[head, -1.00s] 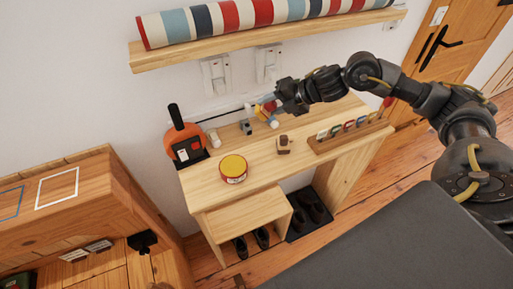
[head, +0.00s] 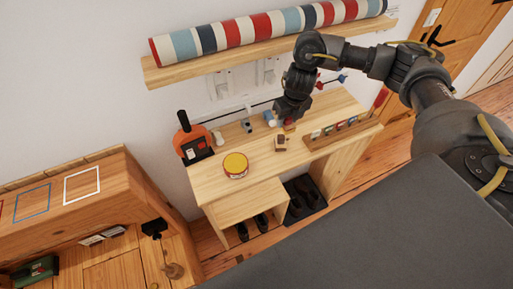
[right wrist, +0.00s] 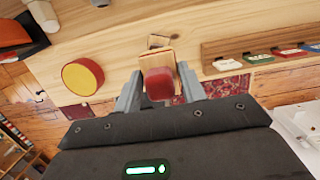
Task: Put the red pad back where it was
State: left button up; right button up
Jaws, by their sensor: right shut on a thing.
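My right gripper (head: 288,113) is low over the wooden desk (head: 216,188), fingers pointing down. In the right wrist view its two grey fingers (right wrist: 159,90) are closed on a small block with a red face (right wrist: 159,84), apparently the red pad. A pale wooden piece (right wrist: 158,59) shows directly beyond the red face; I cannot tell whether it is part of the same block. In the head view only a small red-orange patch (head: 289,127) shows under the gripper. A small brown block (head: 280,143) stands on the desk just in front. My left gripper is not in view.
A yellow-lidded round tin (head: 236,164) and an orange tool (head: 192,137) stand left on the desk. A rack of coloured cards (head: 342,132) stands right. A shelf (head: 200,68) with a striped roll hangs above. A cabinet top (head: 118,186) at left carries coloured square outlines.

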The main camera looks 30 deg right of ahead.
jog(key=a+f, duration=0.2)
jog(key=a, duration=0.1)
jog(key=w+a+f+p, duration=0.1)
jog(key=a+f, duration=0.2)
jog(key=w+a+f, duration=0.1)
jog(key=a+f, duration=0.1)
jog(key=a, duration=0.2)
jog(key=shift+a+f, duration=0.1)
jog(key=shift+f, duration=0.25)
jog(key=f, duration=0.1)
jog(key=f+p, duration=0.1)
jog(key=shift+a+f+p, duration=0.3)
jog(key=shift+a+f, duration=0.05)
jog(key=shift+f, duration=0.6)
jog(key=o, duration=0.9)
jog(key=shift+r, duration=0.6)
jog(key=r, duration=0.3)
jog(key=s+r, duration=0.1)
jog(key=r, duration=0.3)
jog(key=s+r+p, duration=0.1)
jog(key=r, duration=0.2)
jog(key=shift+r, duration=0.35)
